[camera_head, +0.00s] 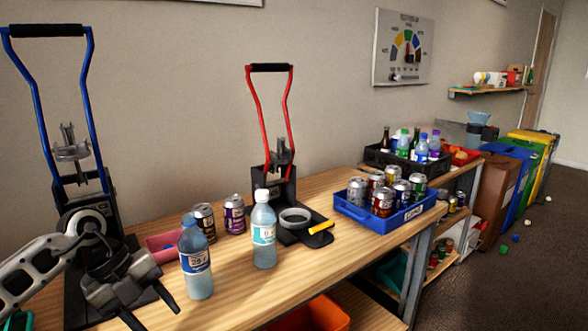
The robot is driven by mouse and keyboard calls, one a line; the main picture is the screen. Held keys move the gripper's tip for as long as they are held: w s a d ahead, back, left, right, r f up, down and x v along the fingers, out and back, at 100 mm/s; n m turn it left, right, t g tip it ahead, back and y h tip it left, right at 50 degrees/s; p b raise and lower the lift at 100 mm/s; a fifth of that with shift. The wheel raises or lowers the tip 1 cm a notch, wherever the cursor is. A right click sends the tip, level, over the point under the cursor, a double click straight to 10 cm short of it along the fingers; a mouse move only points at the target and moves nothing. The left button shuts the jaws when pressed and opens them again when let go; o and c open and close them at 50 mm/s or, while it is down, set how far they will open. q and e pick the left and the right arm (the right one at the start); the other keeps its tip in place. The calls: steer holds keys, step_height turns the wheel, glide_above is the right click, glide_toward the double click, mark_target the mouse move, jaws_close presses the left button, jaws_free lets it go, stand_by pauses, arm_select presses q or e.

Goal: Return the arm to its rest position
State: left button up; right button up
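My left arm comes in from the left, and its gripper (156,316) hangs low over the front left of the wooden table. Its two fingers are apart, with nothing seen between them. A clear bottle with a blue cap (196,262) stands just right of the gripper, apart from it as far as I can tell. A second bottle with a white cap (264,236) stands further right. My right gripper is not in view.
A blue-handled press (45,100) stands behind my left arm, a red-handled press (270,130) at mid-table. Two cans (234,214) and a pink tray (162,246) are behind the bottles. A blue crate of cans (408,214) sits at the right end. The front table strip is clear.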

arm_select(q)
steer(key=s+d+r+n+t+h, duration=0.1)
steer(key=s+d+n+t+h, duration=0.15)
steer(key=d+h, duration=0.6)
steer(key=s+d+r+n+t+h, duration=0.1)
steer(key=s+d+t+h, duration=0.3)
steer(key=d, duration=0.8)
steer(key=a+f+n+t+y, duration=0.6)
steer(key=f+n+t+y, duration=0.35)
steer(key=n, duration=0.75)
steer(key=s+a+f+n+g+y, duration=0.1)
steer(key=s+f+n+g+y, duration=0.3)
steer(key=s+f, duration=0.5)
steer(key=shift+s+a+f+n+g+y, duration=0.15)
steer(key=shift+s+n+g+y, duration=0.25)
steer(key=shift+s+g, duration=0.55)
